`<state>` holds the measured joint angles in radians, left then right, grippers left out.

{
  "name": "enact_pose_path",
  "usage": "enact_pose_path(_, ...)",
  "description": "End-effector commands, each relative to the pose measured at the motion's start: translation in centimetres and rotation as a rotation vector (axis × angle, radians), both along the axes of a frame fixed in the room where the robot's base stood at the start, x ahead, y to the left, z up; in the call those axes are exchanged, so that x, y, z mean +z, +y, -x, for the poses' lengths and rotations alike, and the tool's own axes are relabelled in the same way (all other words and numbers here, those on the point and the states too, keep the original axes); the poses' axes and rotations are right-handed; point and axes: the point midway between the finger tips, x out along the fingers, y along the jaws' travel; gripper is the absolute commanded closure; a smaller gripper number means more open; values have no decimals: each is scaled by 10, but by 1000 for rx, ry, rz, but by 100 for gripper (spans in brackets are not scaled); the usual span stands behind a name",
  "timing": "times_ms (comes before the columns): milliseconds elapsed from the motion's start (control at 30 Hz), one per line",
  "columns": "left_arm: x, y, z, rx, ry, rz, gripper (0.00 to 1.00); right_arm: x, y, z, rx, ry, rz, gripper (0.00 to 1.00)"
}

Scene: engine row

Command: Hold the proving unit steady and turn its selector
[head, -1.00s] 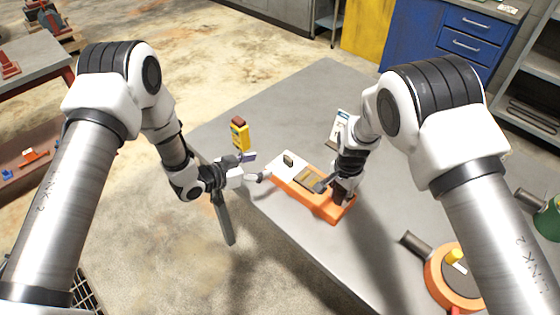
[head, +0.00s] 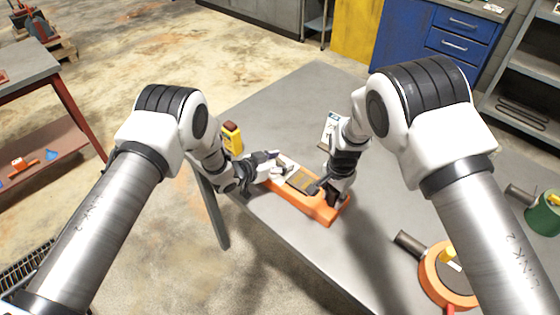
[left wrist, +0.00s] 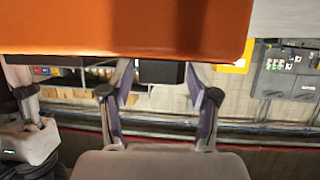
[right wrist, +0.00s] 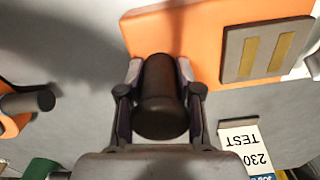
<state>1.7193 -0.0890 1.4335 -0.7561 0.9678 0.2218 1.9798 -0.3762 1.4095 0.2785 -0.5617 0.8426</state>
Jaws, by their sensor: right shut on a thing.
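The proving unit is an orange block (head: 322,213) lying near the table edge, with a white panel and a dark pad carrying two brass strips (right wrist: 266,50). My right gripper (right wrist: 160,85) is shut on a black upright post (right wrist: 161,97) at the unit's near end. My left gripper (head: 275,165) is at the white-panel end, close to the selector, which the fingers largely hide in the head view. In the left wrist view the fingers (left wrist: 160,95) are apart below the orange edge, with a dark block between them; I cannot tell whether it is the selector.
A yellow device with a red-brown top (head: 232,138) stands behind my left arm. An orange round thing (head: 447,278) and a green one (head: 543,213) stand to the right. The far tabletop (head: 300,100) is clear.

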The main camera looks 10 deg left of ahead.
Motion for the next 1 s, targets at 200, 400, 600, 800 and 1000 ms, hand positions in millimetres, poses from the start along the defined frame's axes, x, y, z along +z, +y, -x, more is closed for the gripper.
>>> enact_pose_path(200, 0, 0, 0, -1, 0, 0, 92, -1, 0, 0, 0, 0, 0, 100)
enact_pose_path(400, 0, -1, 0, -15, -1, 2, 92, -1, 0, 0, 0, 0, 0, 100)
enact_pose_path(600, 0, -2, -1, -82, -4, 4, 92, -1, 1, 0, 1, -1, -1, 100)
enact_pose_path(800, 0, -2, -1, -210, -4, 4, 92, -1, 1, 0, 1, -1, -1, 100)
enact_pose_path(1000, 0, -3, -1, -371, -7, 4, 92, -1, 1, 0, 0, -3, -2, 100)
